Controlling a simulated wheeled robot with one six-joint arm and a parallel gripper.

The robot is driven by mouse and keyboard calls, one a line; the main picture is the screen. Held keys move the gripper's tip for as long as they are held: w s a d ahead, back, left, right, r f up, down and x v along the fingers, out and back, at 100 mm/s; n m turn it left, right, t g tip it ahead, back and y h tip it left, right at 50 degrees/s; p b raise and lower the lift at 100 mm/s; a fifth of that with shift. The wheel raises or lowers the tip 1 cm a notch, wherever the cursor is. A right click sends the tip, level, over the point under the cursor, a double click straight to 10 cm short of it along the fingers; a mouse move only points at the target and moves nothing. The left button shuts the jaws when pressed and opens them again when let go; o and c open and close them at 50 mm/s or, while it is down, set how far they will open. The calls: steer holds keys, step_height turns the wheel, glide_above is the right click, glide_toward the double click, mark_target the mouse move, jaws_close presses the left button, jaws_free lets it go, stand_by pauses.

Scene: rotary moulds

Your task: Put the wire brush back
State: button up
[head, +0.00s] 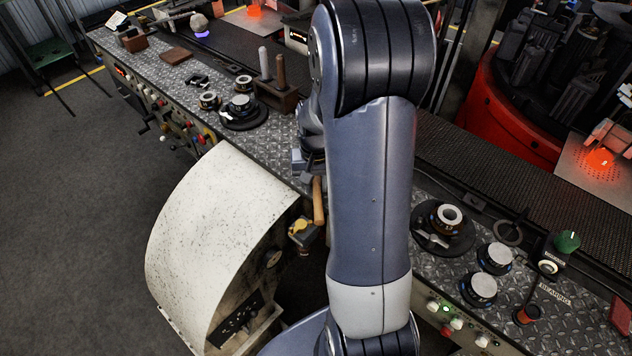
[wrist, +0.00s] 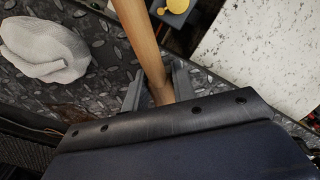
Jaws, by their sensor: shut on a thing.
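My gripper (wrist: 157,88) is shut on a light wooden handle (wrist: 143,40), which I take to be the wire brush; its bristles are out of view. In the head view the handle (head: 319,202) hangs roughly upright beside my arm, near the front edge of the metal bench. My arm hides most of the gripper there. A dark brown block (head: 276,97) stands on the bench to the left of my arm, with a brown handle and a grey handle rising from it. Whether it is the brush's place, I cannot tell.
A crumpled pale cloth (wrist: 45,50) lies on the tread plate (wrist: 95,25). A white curved guard (head: 205,225) stands in front of the bench. Round dies (head: 242,108) sit left of my arm, others (head: 448,217) right. Glowing orange pieces (head: 599,158) lie at the back right.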

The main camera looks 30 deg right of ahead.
mark_target(316, 182)
steer(key=o, duration=1)
steer(key=shift+f, duration=0.1)
step_height(316, 182, up, 12)
steer(key=shift+r, duration=0.2)
